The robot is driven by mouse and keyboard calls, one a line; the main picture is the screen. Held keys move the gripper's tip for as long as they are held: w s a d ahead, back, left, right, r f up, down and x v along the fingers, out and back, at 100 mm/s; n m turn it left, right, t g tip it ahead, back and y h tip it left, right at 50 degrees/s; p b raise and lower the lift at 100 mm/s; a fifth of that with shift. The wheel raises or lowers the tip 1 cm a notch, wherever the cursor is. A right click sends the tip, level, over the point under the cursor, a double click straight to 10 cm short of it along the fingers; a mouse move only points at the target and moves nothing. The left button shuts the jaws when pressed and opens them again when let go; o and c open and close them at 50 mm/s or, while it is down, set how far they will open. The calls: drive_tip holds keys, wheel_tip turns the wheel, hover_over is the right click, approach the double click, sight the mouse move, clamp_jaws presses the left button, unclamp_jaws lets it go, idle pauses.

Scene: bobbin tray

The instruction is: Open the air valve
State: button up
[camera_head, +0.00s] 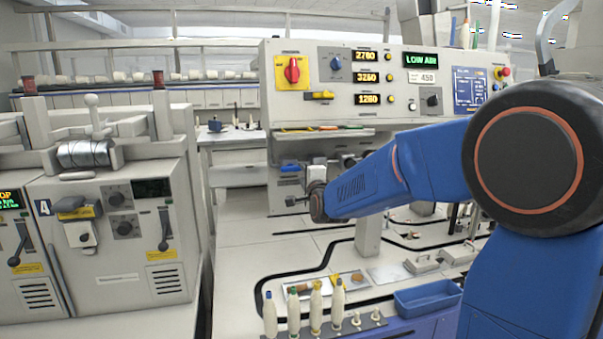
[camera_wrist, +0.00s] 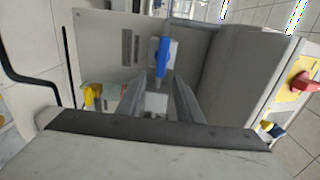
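A blue lever handle (camera_wrist: 163,56), seemingly the air valve's, sits on a pale plate in the wrist view, just past my fingertips. In the head view the blue handle (camera_head: 290,168) shows on the machine's front, below the control panel. My gripper (camera_wrist: 158,88) points at it with its two grey fingers apart. Nothing is clearly held between them; whether they touch the handle cannot be told. In the head view my gripper (camera_head: 316,172) is small, at the end of my blue arm, close to the right of the handle. The display (camera_head: 421,60) reads LOW AIR.
A red rotary switch (camera_head: 292,70) on a yellow plate is above. A yellow lever (camera_wrist: 93,94) is left of the fingers in the wrist view. Bobbins (camera_head: 316,308) and a blue tray (camera_head: 428,298) stand at the bench front. A winding machine (camera_head: 115,240) is left.

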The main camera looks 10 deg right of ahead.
drive_tip(key=s, duration=1.3)
drive_tip(key=shift+s, duration=0.2)
drive_tip(key=s+d+f+n+g, duration=0.1)
drive_tip(key=s+f+n+g, duration=0.3)
drive_tip(key=s, duration=0.8)
drive_tip(key=s+d+f+n+g, duration=0.2)
drive_tip(key=s+f+n+g, duration=0.2)
drive_tip(key=s+f+n, duration=0.3)
drive_tip(key=s+d+f+n+g, duration=0.1)
drive_tip(key=s+f+n+g, duration=0.4)
drive_tip(key=s, duration=1.2)
drive_tip(key=shift+s+d+f+n, duration=0.35)
drive_tip(key=shift+f+n, duration=0.25)
drive_tip(key=shift+n, duration=0.5)
idle(1.8)
